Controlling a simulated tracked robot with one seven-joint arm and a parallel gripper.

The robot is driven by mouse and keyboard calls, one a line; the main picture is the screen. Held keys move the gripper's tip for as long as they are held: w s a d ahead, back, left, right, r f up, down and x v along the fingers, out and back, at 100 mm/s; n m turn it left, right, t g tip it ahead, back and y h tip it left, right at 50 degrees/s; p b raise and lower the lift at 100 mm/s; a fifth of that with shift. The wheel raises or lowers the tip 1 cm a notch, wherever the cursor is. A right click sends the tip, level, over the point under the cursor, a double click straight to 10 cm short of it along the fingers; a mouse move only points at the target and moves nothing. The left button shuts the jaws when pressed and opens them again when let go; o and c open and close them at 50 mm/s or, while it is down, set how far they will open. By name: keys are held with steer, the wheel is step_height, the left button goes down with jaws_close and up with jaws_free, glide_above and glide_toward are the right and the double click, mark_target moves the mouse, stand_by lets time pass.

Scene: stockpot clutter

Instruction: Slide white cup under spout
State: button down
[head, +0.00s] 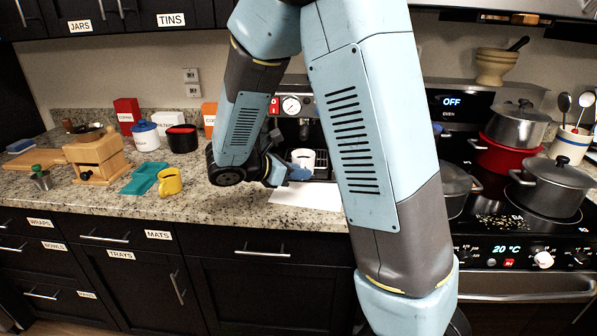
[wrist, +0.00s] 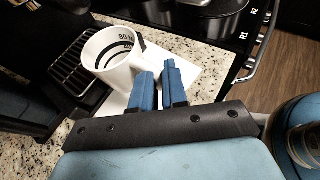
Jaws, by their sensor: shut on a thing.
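The white cup (head: 303,158) stands upright by the front of the espresso machine (head: 291,106), partly hidden by my arm. In the wrist view the cup (wrist: 104,68) is open-topped, with dark lettering inside, beside the slatted drip tray (wrist: 70,72). My gripper (wrist: 159,84) has its blue fingers close together at the cup's near side, shut on it. The exact grip point on the cup is hidden. In the head view, a dark spout part (head: 304,130) shows above the cup. I cannot tell how well the two line up.
A white mat (head: 305,196) lies at the counter's front edge. The stove with pots (head: 551,187) is right. Counter between yellow cup and my gripper is fairly clear.

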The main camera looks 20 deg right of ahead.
mark_target(302, 157)
steer(key=shift+w+d+f, duration=0.3)
steer(key=shift+w+d, duration=0.5)
steer(key=shift+w, duration=1.15)
steer(key=shift+w+d+f, duration=0.25)
steer(key=shift+w+d, duration=0.6)
steer(key=shift+w, duration=1.1)
steer(key=shift+w+d+f, duration=0.3)
steer(key=shift+w+d, duration=0.5)
steer(key=shift+w, duration=1.15)
steer(key=shift+f, duration=0.25)
steer(key=c, duration=1.1)
jaws_free()
steer(key=shift+a, duration=0.15)
steer(key=shift+v, duration=4.4)
steer(key=shift+s+r, duration=0.1)
